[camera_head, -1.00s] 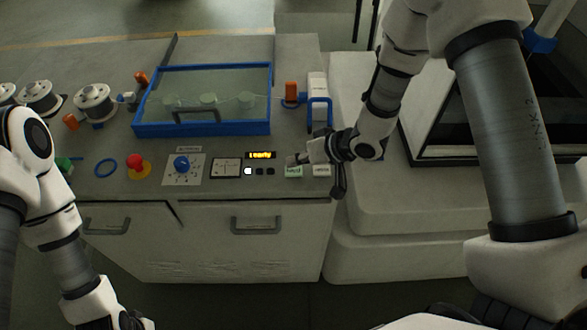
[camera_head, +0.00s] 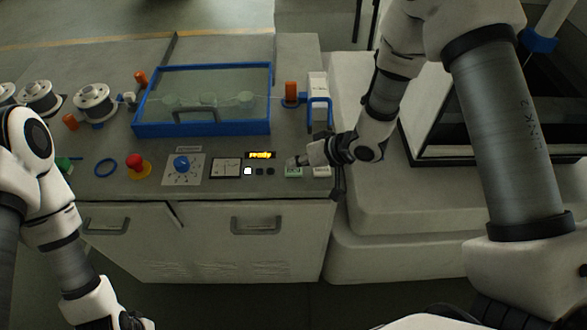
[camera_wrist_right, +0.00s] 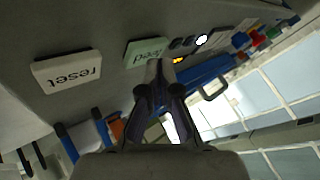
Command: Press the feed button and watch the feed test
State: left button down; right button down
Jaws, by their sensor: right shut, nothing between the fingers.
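The pale green feed button (camera_head: 293,172) is on the front right of the grey console top; it also shows in the right wrist view (camera_wrist_right: 146,47), its label upside down. My right gripper (camera_head: 294,161) is shut and empty, its tips right by the far edge of the feed button. In the wrist view the fingertips (camera_wrist_right: 159,70) overlap the button's lower edge; I cannot tell whether they touch it. The small display (camera_head: 260,155) shows yellow text that looks like "Ready". My left gripper (camera_head: 132,321) is at the bottom edge, mostly cut off.
The white reset button (camera_head: 321,171) sits just right of feed. Left of them are a gauge (camera_head: 227,168), a blue knob (camera_head: 181,164) and a red emergency stop (camera_head: 136,162). A blue-framed clear cover (camera_head: 203,131) and wire spools (camera_head: 95,103) stand behind.

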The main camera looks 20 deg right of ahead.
aim_at(296, 171)
jog(key=shift+f, duration=0.4)
dwell(0.4)
jog(key=shift+r+p, duration=0.75)
jog(key=shift+r, duration=0.1)
notch_tip(296, 171, up, 5)
jog(key=p, duration=0.5)
jog(key=shift+r, duration=0.1)
dwell(0.7)
